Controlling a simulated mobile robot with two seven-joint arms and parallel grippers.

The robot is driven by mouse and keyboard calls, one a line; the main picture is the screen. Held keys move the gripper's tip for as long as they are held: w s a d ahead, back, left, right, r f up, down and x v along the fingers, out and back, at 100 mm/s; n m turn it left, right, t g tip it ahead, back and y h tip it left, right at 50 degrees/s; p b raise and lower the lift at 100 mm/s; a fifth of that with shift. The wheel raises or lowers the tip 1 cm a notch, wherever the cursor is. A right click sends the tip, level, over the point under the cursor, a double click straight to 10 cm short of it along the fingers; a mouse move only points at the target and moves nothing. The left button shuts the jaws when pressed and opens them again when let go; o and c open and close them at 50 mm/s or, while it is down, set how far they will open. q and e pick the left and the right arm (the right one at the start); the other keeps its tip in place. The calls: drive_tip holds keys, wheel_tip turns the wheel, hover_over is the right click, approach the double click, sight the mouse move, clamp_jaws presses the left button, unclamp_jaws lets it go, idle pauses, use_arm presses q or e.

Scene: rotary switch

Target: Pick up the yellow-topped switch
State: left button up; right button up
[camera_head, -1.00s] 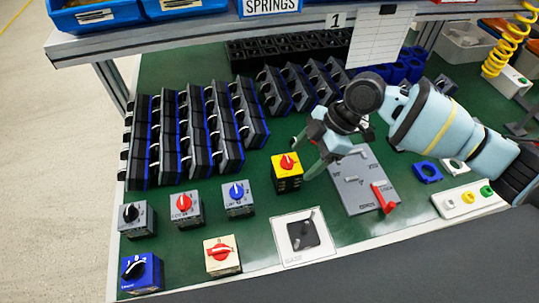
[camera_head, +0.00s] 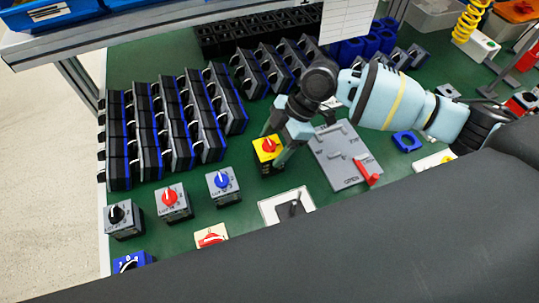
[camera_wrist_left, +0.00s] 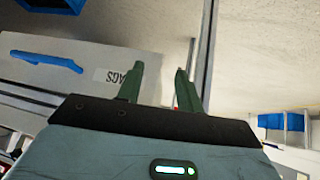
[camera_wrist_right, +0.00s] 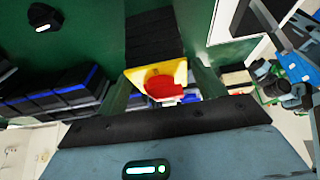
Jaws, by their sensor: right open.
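The yellow-topped switch (camera_head: 267,148) has a red knob and a dark body. It stands upright on the green table, right of the blue-knob switch. My right gripper (camera_head: 277,145) is at this switch, with one finger on either side of it. In the right wrist view the yellow top with its red knob (camera_wrist_right: 160,82) shows between the open fingers (camera_wrist_right: 163,88); I cannot tell whether they touch it. My left gripper (camera_wrist_left: 157,85) is open and empty, and is not seen in the head view.
Switches with blue (camera_head: 223,185), red (camera_head: 172,202) and black (camera_head: 122,219) knobs stand to the left. Rows of dark switches (camera_head: 165,130) lie behind. A grey plate with a red handle (camera_head: 345,160) is close on the right. A white-framed plate (camera_head: 279,208) lies in front.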

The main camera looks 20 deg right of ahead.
sight(266, 153)
drive_tip(key=shift+x, duration=1.85)
drive_tip(key=shift+a+r, duration=0.15)
drive_tip(key=shift+a, duration=0.05)
drive_tip(key=c, duration=0.9)
wheel_tip(266, 153, up, 10)
